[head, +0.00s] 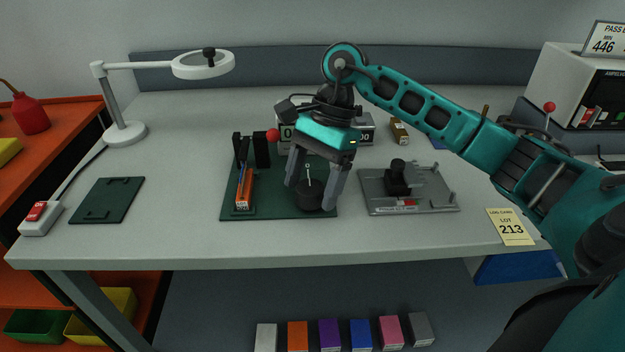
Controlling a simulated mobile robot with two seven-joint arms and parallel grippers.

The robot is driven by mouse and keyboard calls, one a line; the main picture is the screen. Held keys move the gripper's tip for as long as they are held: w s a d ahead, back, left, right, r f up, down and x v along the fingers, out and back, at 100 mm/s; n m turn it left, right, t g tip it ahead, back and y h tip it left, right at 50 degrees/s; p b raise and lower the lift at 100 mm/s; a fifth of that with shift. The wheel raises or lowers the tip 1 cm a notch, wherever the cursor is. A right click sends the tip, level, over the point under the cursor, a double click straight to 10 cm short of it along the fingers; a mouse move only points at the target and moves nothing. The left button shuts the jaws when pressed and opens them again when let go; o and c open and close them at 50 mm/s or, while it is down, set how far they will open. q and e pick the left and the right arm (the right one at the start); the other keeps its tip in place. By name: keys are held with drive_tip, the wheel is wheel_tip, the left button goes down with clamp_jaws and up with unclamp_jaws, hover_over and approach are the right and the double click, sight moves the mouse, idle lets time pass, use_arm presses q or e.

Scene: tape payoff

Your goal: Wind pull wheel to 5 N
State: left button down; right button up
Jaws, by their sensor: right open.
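A dark green plate (262,213) on the bench bears dark uprights and an orange strip-like part (244,187). A dark round wheel (309,196) with a thin upright pin stands at its right. My right gripper (311,194) points down over it, open, one finger on each side of the wheel; I cannot tell whether they touch it. A red ball (273,135) shows left of the gripper. A display box (366,129) with digits stands behind, mostly hidden by my gripper, so its reading is unclear. My left gripper is not in view.
A grey fixture (430,202) stands right of the plate. A lot card (510,227) lies near the front edge. A ring lamp (203,65), an empty green mat (107,200) and a red-switch box (40,218) are left. A white instrument (562,80) stands back right.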

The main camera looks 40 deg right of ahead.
drive_tip(key=c, duration=1)
